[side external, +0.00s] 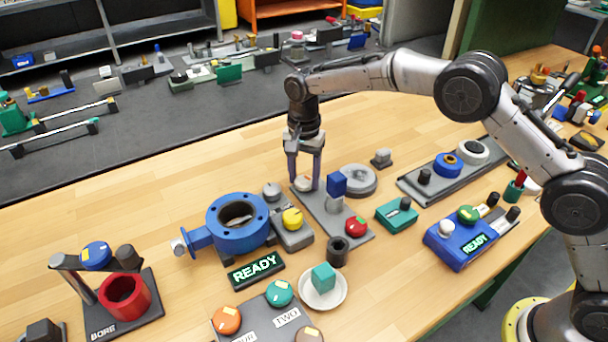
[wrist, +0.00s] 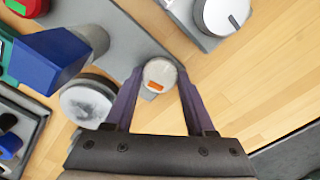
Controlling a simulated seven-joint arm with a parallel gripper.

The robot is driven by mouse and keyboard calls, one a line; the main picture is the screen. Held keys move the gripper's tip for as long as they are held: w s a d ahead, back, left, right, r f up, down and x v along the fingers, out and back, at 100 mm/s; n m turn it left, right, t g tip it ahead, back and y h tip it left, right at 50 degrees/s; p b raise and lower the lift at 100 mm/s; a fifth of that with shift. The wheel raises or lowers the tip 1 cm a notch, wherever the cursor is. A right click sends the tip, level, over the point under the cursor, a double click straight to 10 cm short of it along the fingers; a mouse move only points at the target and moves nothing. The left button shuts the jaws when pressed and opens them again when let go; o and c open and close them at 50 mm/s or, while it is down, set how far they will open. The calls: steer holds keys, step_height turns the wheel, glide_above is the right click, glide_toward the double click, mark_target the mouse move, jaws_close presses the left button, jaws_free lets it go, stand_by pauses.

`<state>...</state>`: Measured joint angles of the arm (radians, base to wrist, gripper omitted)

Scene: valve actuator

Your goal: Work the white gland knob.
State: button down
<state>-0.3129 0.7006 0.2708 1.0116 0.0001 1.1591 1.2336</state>
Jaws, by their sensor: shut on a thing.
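The white gland knob (side external: 304,184) sits at the far end of a grey plate (side external: 318,207) on the bench. In the wrist view the knob (wrist: 160,70) is a pale round cap with an orange mark on its near side. My gripper (side external: 305,182) points straight down over it. In the wrist view my gripper (wrist: 160,76) has one purple finger on each side of the knob, shut on it. The fingers partly cover the knob in the side view.
The same plate carries a blue block (side external: 337,184) on a post and a red knob (side external: 356,226), close to my gripper. A grey disc (side external: 358,180) stands to the right. A blue flanged body (side external: 232,238) and yellow knob (side external: 292,219) stand left. Bare wood lies behind.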

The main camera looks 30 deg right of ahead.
mark_target(304, 180)
steer(key=shift+r+m, duration=0.1)
steer(key=shift+m, duration=0.4)
steer(key=shift+c, duration=1.2)
jaws_free()
step_height(304, 180, up, 14)
